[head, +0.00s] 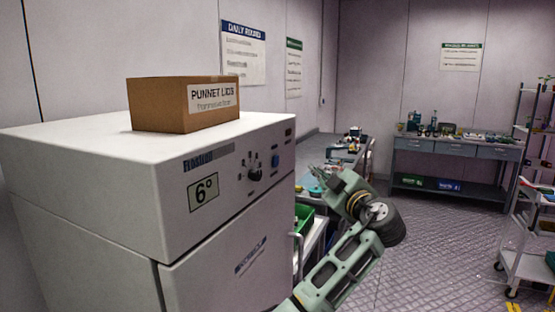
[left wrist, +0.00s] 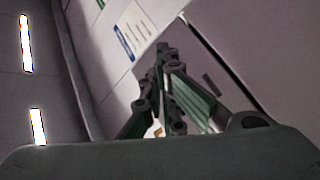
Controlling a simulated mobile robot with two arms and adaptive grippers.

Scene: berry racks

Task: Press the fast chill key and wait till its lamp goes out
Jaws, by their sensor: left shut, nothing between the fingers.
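A white chiller cabinet (head: 85,160) stands at the left with a display reading 6° (head: 203,193). Its front panel has black knobs (head: 255,174), a blue key (head: 275,160) and a small dark window (head: 288,132) above it. The labels are too small to read, and I see no clear glow in the window. My left gripper (head: 318,181) is just right of the panel, apart from the blue key. In the left wrist view its fingers (left wrist: 165,50) are together and empty. My right gripper is not in view.
A cardboard box marked PUNNET LIDS (head: 165,105) sits on the cabinet. A green crate (head: 304,218) is beside the cabinet, behind my arm. A workbench (head: 455,148) stands at the back, and a white rack (head: 530,265) at the right. Open floor (head: 440,240) lies between.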

